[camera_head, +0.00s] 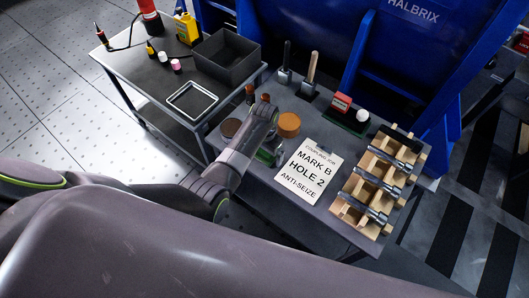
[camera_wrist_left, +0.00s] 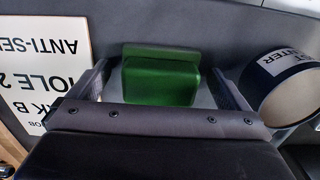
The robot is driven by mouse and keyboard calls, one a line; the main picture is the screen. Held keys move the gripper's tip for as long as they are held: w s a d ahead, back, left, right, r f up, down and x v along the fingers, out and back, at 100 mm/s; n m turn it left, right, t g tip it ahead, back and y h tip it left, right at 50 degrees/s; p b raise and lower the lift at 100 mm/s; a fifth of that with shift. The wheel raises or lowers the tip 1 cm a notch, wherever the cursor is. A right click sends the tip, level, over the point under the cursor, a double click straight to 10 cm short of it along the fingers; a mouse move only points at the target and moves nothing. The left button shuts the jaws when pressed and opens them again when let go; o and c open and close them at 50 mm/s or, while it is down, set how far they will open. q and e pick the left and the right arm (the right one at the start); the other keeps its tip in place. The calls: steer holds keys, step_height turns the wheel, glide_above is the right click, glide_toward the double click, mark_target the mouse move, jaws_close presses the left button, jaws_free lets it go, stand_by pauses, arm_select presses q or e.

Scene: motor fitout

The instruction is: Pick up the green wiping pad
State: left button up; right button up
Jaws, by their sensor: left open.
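The green wiping pad (camera_wrist_left: 160,78) lies on the grey table top in the left wrist view, a block with a raised strip along its far side. My left gripper (camera_wrist_left: 165,82) is open, with one finger on each side of the pad and a visible gap at both. In the head view my left arm reaches over the table from the left, and only a little green of the pad (camera_head: 264,157) shows beneath the wrist. My right gripper is not in view.
A white sign (camera_head: 310,172) lies right of the pad in the head view, with a wooden rack (camera_head: 361,213) of dark tools beyond. A labelled cylindrical tin (camera_wrist_left: 285,88) stands close to one finger. An orange-topped jar (camera_head: 289,124) stands behind the wrist. A side table holds a grey bin (camera_head: 228,62).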

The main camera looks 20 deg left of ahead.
arm_select(q)
steer(key=shift+r, duration=0.1)
steer(key=c, duration=1.1)
steer(key=shift+r, duration=0.1)
step_height(320, 180, up, 10)
steer(key=shift+f+p, duration=0.1)
steer(key=shift+p, duration=0.6)
steer(key=o, duration=0.5)
steer(key=c, duration=0.4)
